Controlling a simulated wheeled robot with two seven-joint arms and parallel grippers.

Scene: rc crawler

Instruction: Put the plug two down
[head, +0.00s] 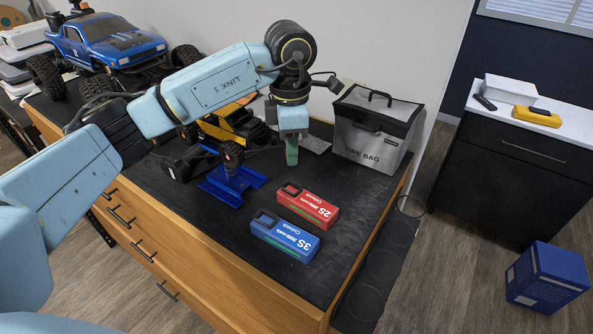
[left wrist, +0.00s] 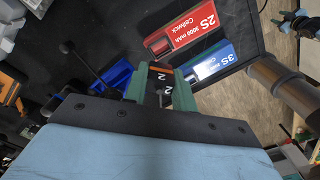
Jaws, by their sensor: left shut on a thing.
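My left gripper (head: 291,152) points down above the black bench top, behind the red battery, with its green fingers together. In the left wrist view the fingers (left wrist: 160,82) are shut on plug two (left wrist: 161,76), a small dark piece with an orange part and the figure 2 on it. The plug hardly shows in the head view, where the fingers hide it. The plug appears held above the bench; its exact height I cannot tell. My right gripper does not show in the head view.
A red 2S battery (head: 308,206) and a blue 3S battery (head: 285,237) lie in front. A blue stand (head: 232,184) and a yellow crawler (head: 236,124) are to the left. A tire bag (head: 373,130) stands at the back right. The bench's right front is clear.

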